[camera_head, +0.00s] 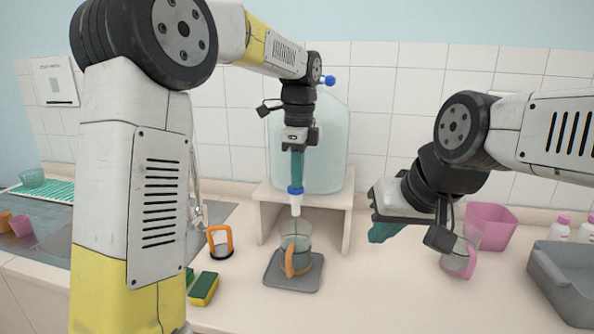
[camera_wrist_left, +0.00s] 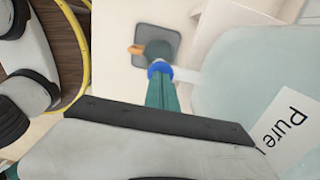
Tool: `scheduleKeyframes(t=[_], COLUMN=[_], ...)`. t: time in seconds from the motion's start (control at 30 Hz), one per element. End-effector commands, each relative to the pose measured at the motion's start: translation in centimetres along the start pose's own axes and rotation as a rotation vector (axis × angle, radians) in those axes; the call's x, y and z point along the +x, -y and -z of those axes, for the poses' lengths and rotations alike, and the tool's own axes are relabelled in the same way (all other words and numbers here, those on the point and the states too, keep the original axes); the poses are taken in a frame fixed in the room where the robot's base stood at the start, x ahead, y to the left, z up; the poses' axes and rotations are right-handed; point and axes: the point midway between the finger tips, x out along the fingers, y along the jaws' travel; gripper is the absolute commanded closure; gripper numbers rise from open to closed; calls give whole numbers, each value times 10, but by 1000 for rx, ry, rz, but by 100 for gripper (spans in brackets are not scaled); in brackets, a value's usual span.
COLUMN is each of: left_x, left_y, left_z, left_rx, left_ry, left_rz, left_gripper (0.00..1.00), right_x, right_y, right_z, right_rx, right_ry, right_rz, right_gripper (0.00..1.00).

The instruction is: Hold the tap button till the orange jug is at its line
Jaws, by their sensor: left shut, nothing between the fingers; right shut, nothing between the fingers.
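The clear jug with the orange handle (camera_head: 294,262) stands upright on a grey pad (camera_head: 293,284), under the white tap spout (camera_head: 295,207). Its water level and line are too small to make out. The blue tap button (camera_head: 295,190) is at the top of the spout, in front of the big water container (camera_head: 330,145). My left gripper (camera_head: 296,182) is shut and points down with its teal fingertips at the button, seemingly touching it; the left wrist view shows the fingers (camera_wrist_left: 160,95) meeting the blue part (camera_wrist_left: 160,69). My right gripper (camera_head: 384,233) is shut and empty, right of the jug.
A pink-handled jug (camera_head: 460,258) and a pink tub (camera_head: 490,226) stand at right, beside a grey tray (camera_head: 560,285). An orange-framed item (camera_head: 220,241) and a sponge (camera_head: 203,289) lie left of the pad. The counter in front of the pad is clear.

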Motion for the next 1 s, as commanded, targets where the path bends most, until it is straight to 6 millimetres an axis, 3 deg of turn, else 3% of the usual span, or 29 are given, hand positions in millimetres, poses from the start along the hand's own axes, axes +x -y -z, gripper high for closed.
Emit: scheduleKeyframes(t=[0.03, 0.8, 1.0], left_x=[11, 11, -5], left_y=[-3, -3, -2], left_z=[-2, -2, -2], left_rx=[-1, -1, -1], left_ry=[8, 8, 7], left_rz=[-25, -25, -20], left_gripper=[100, 100, 100], right_x=[0, 0, 0], right_y=[0, 0, 0], right_z=[0, 0, 0], right_rx=[0, 0, 0], right_ry=[0, 0, 0], right_rz=[0, 0, 0], right_gripper=[100, 100, 100])
